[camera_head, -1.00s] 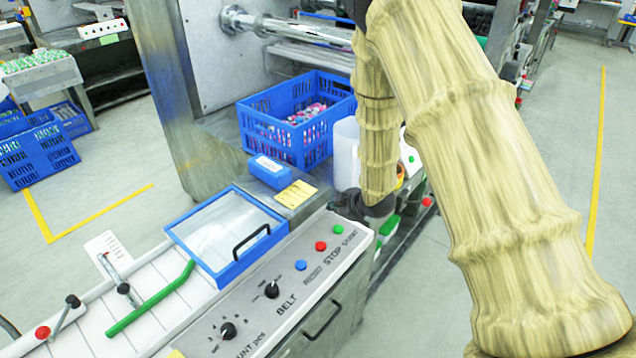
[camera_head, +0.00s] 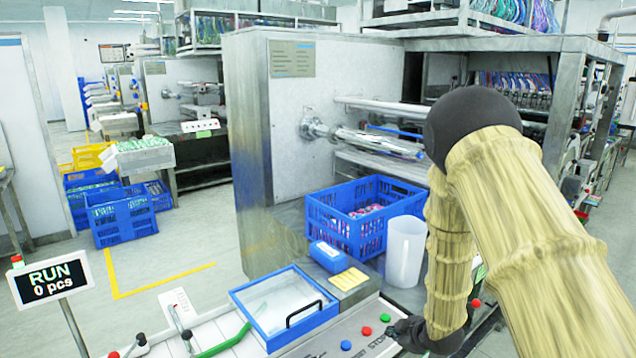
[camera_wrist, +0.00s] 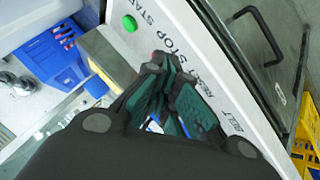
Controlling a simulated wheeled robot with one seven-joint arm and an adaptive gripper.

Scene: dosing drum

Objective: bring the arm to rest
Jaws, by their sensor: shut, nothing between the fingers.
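My arm, in a pale yellow sleeve, comes down at the right of the head view. My gripper (camera_head: 402,328) is at its lower end, beside the right end of the control panel (camera_head: 335,344), close to the green button (camera_head: 385,317). In the wrist view my gripper (camera_wrist: 160,68) has its dark fingers together with nothing held. Its tips show over the panel's edge near the STOP lettering, with the green button (camera_wrist: 130,23) to their left. I cannot tell whether the tips touch the panel.
A white cylindrical container (camera_head: 405,252) stands just left of my arm. Behind it is a blue crate (camera_head: 335,222) holding small coloured items. A blue-framed clear lid (camera_head: 285,305) with a black handle lies left of the buttons. A sign (camera_head: 50,283) reads RUN, 0 pcs.

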